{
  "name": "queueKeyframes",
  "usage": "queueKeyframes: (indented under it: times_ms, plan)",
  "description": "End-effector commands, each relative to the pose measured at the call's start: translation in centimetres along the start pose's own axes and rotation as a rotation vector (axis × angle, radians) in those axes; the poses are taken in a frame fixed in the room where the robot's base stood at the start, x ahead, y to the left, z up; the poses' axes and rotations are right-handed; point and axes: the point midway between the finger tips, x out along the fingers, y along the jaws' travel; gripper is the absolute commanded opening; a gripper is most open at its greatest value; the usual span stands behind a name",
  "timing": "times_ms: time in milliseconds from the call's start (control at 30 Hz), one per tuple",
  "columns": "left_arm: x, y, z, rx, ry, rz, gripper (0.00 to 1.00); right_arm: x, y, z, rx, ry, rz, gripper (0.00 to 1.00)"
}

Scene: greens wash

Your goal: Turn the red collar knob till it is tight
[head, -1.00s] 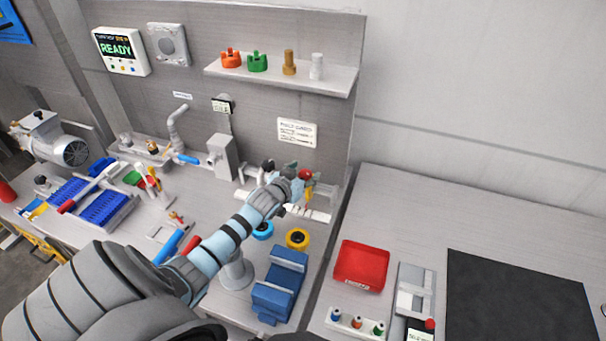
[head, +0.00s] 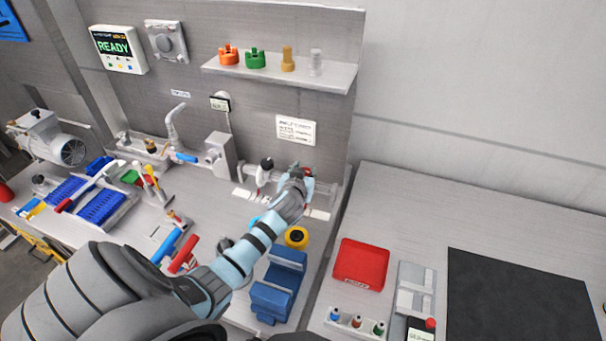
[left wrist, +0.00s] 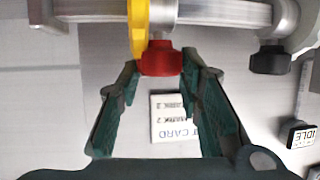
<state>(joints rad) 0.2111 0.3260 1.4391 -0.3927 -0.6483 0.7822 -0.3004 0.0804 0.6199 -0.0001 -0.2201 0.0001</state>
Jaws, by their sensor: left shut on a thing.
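The red collar knob (left wrist: 160,58) sits under a yellow part (left wrist: 138,28) on a pale horizontal pipe (left wrist: 210,14) in the left wrist view. My left gripper (left wrist: 161,68) has its two green-grey fingers on either side of the knob and is shut on it. In the head view a sliver of the red knob (head: 308,171) shows beyond the left gripper (head: 300,172), which hides most of it. How tight the knob is cannot be told. My right gripper is not in view.
A black knob (left wrist: 270,58) stands beside the red one on the same pipe. A white card (head: 296,130) is on the wall behind. A yellow ring (head: 297,237) and a blue block stand (head: 278,287) are on the bench nearer me. A shelf (head: 280,76) hangs above.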

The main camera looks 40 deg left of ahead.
Motion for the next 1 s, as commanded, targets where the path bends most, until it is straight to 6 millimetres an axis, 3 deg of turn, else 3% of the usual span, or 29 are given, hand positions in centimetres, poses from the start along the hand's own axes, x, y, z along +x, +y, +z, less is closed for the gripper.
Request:
queueKeyframes:
  times_ms: [467, 1000]
  plan:
    - [0.7, 0.7, 0.8, -0.18, 0.005, -0.413, 0.05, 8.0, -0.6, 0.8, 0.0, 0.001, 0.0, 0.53]
    - [1.2, 1.1, 0.8, -0.363, 0.002, -0.86, 0.05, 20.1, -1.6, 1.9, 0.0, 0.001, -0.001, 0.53]
